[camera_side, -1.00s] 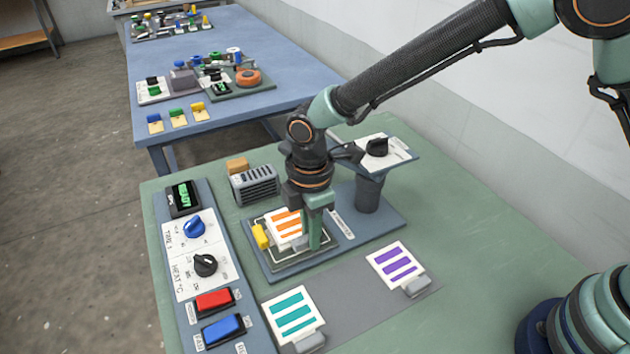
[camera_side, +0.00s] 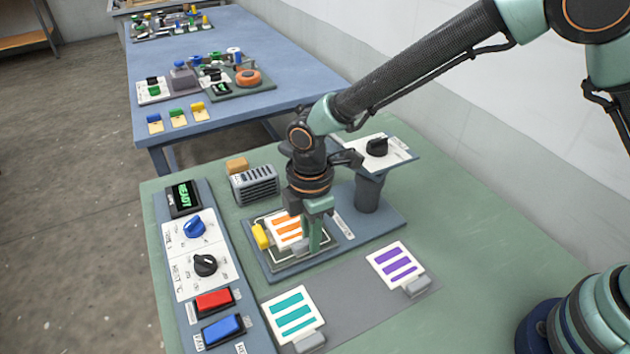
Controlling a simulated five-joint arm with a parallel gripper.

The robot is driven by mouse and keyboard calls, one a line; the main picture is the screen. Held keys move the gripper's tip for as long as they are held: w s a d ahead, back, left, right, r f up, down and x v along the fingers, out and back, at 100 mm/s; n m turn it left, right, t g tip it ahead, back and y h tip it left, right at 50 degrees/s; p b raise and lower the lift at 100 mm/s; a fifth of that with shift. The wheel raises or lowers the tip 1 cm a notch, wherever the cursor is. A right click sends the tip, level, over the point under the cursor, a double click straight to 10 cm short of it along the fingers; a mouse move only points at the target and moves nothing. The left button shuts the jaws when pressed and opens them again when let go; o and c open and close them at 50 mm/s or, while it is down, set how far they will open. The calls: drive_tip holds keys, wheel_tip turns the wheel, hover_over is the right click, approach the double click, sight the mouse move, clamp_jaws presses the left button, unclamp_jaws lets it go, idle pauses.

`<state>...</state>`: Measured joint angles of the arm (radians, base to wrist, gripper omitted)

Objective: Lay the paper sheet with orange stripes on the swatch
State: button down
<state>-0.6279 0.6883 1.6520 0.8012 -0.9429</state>
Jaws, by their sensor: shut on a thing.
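The paper sheet with orange stripes (camera_side: 284,226) is white with a grey tab at its near end. It is over the pale-edged square bed (camera_side: 274,265) of the press. My gripper (camera_side: 314,246) points down at the sheet's right-hand end and is shut on its tab. The sheet and my fingers cover most of the bed, so I cannot make out the swatch clearly. I cannot tell whether the sheet touches what lies under it.
Sheets with teal stripes (camera_side: 293,311) and purple stripes (camera_side: 395,263) lie on a grey mat (camera_side: 345,298) in front. A control panel (camera_side: 205,260) reading READY is at left. A post with a knob plate (camera_side: 398,150) stands behind right. A grey vented box (camera_side: 255,185) is behind left.

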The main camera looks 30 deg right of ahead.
drive_tip(key=shift+f, duration=0.25)
idle(0.4)
drive_tip(key=shift+c, duration=0.7)
unclamp_jaws()
drive_tip(key=shift+r, duration=3.55)
